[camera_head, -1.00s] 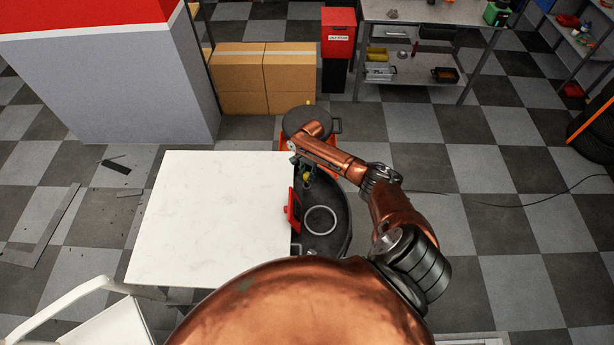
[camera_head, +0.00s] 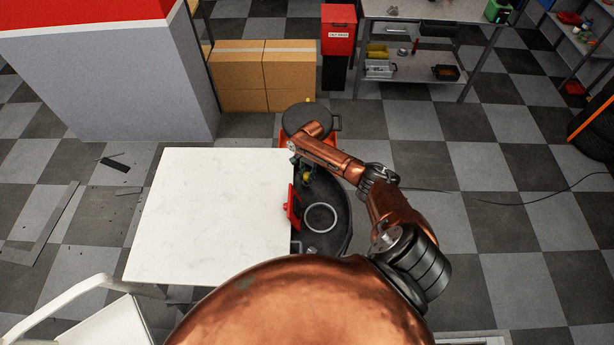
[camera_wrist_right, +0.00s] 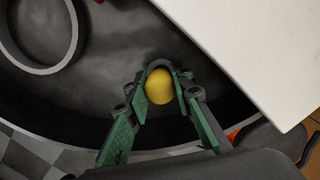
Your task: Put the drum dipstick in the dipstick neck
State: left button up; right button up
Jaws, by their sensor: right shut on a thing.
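The drum dipstick shows as a round yellow knob (camera_wrist_right: 160,87) between the green-padded fingers of my right gripper (camera_wrist_right: 163,76) in the right wrist view. In the head view my right gripper (camera_head: 301,165) is small and partly covered by its own arm, with the yellow knob (camera_head: 307,178) just below it. My right gripper is shut on the dipstick, over the black curved surface beside the white table. The dipstick's shaft is hidden. I cannot pick out the dipstick neck for certain in either view. My left gripper is not in view.
The white table (camera_head: 215,215) is largely bare. The black surface (camera_head: 336,238) holds a grey ring (camera_head: 320,218), with a red part (camera_head: 293,207) at its table side. A dark drum (camera_head: 306,119) stands behind, before cardboard boxes (camera_head: 250,82). Checkered floor is open at right.

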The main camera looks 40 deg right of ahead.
jog(key=shift+f+b, duration=0.5)
jog(key=shift+f, duration=0.35)
jog(key=o, duration=1.1)
jog(key=shift+o, duration=0.2)
jog(key=shift+r, duration=0.1)
jog(key=shift+r, duration=0.2)
jog(key=r, duration=0.3)
jog(key=d+r, duration=0.1)
jog(key=r, duration=0.7)
jog(key=shift+w+d+r, duration=0.15)
jog(key=shift+d+r, duration=0.05)
